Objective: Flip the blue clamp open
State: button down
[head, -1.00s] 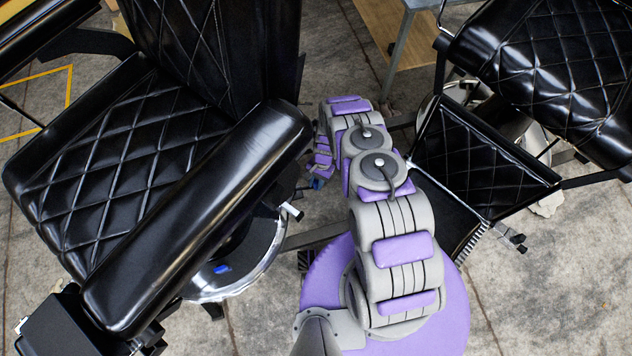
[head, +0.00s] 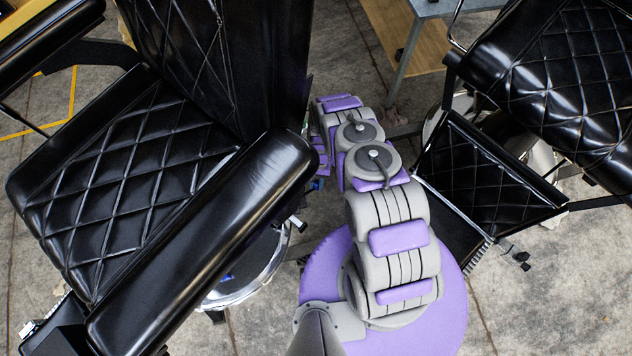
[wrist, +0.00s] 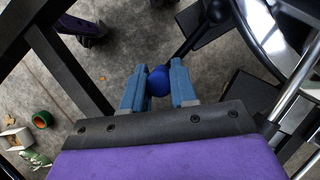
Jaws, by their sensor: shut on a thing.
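In the wrist view, a rounded dark-blue piece, which looks like the end of the blue clamp (wrist: 159,81), sits between the two lighter blue fingers of my gripper (wrist: 158,84). The gripper is shut on it. The rest of the clamp is hidden or cannot be made out. In the head view, my gripper (head: 317,183) is mostly hidden behind my purple and grey arm, just right of the near chair's armrest. A small blue spot shows on that chair's round base (head: 228,278), mostly covered by the armrest.
A black quilted barber chair (head: 120,185) fills the left, its padded armrest (head: 215,235) close beside my arm. Another black chair (head: 490,180) stands right. A table leg (head: 403,55) is behind. In the wrist view, a green and orange roll (wrist: 42,119) lies on the floor.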

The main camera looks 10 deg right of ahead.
jog(key=shift+w, duration=0.3)
jog(key=c, duration=1.1)
grip_release()
jog(key=shift+o, duration=1.1)
jog(key=shift+s+a, duration=0.1)
jog(key=shift+r, duration=0.1)
jog(key=p+v, duration=0.3)
jog(key=v, duration=1.4)
